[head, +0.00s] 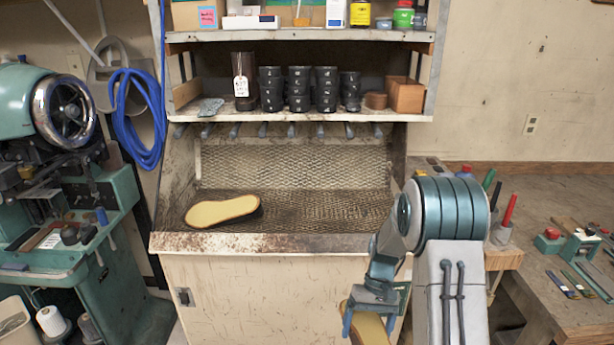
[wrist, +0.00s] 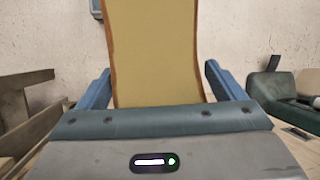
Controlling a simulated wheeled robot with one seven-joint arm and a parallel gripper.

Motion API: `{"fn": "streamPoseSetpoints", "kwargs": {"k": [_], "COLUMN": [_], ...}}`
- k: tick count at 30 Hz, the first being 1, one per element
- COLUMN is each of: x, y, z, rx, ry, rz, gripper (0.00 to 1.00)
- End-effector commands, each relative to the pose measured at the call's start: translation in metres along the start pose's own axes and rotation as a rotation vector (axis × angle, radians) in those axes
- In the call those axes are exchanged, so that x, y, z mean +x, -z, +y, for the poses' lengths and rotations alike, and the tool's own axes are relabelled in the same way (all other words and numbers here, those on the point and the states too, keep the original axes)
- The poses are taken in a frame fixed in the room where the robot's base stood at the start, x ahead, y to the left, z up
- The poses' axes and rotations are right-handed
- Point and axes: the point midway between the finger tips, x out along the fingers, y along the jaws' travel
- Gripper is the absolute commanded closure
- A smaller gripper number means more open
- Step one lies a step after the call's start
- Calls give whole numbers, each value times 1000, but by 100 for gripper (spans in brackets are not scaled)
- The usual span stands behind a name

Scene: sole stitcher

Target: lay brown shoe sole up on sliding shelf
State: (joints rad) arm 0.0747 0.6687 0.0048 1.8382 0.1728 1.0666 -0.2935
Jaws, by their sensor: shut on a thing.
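My gripper (head: 368,320) is low in front of the cabinet, right of its middle, in the head view. It is shut on a shoe sole (head: 371,333) with a tan face and a brown edge. In the wrist view the held sole (wrist: 156,50) stands up between the two blue fingers, its tan face to the camera; its far end is out of frame. A second sole (head: 222,211), yellowish with a dark edge, lies flat on the mesh shelf (head: 320,212) at its left. The held sole is below and in front of that shelf.
A raised metal lip (head: 250,243) runs along the shelf's front. The mesh right of the lying sole is bare. Above is a board with several black cups (head: 298,90). A green machine (head: 60,180) stands left; a workbench (head: 560,310) with tools is right.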

Motion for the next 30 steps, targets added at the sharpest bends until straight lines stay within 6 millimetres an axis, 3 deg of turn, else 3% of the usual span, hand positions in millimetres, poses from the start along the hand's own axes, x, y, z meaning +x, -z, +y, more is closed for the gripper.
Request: {"fn": "streamPoseSetpoints", "kwargs": {"k": [6,22,26,30], "x": [16,21,51,100], "y": [19,22,27,34], "z": [9,10,17,28], "rx": [130,139,141,141], "ry": [55,59,60,60], "rz": [33,35,29,28], "gripper": [42,42,42,42]}}
